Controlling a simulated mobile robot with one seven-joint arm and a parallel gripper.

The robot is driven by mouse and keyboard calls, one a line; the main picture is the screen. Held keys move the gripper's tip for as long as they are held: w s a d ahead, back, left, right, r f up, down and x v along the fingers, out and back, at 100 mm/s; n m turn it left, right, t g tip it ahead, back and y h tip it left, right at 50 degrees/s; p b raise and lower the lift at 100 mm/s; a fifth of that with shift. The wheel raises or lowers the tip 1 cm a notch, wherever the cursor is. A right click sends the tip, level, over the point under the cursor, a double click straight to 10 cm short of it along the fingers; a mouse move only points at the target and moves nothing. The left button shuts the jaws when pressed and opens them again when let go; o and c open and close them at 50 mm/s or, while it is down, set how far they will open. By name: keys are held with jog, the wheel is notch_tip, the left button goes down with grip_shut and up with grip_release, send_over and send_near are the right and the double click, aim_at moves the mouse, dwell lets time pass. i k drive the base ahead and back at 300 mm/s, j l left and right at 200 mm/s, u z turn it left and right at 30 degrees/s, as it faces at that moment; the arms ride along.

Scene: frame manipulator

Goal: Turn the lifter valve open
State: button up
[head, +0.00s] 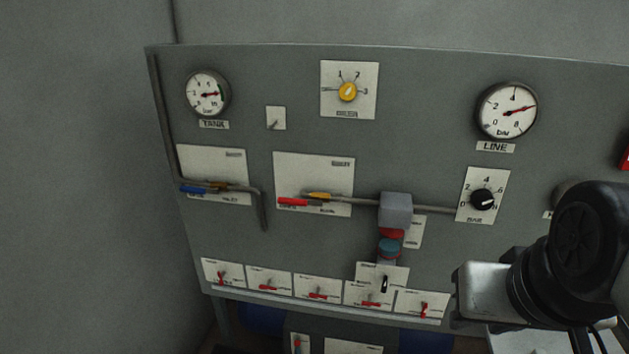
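A grey control panel (240,235) carries several valves, and their small labels are too blurred to tell which is the lifter valve. A blue lever (192,190) lies nearly along its pipe at the left. A red lever (293,202) lies nearly along another pipe in the middle. A lower row holds small red handles. The leftmost handle (222,277) and the rightmost handle (424,310) stand roughly upright; those between, such as this one (318,295), lie roughly level. My black and silver arm parts are at the lower right; no gripper fingers show.
The tank gauge (207,94), yellow knob (347,92), line gauge (506,110) and black knob (483,199) sit higher on the panel. A grey box (396,209) with red and blue parts below it sits above the lower row. A bare wall (85,180) is at left.

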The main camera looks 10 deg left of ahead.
aim_at(220, 276)
jog(key=u, duration=1.4)
jog(key=i+l+u, duration=0.1)
jog(key=i, duration=0.55)
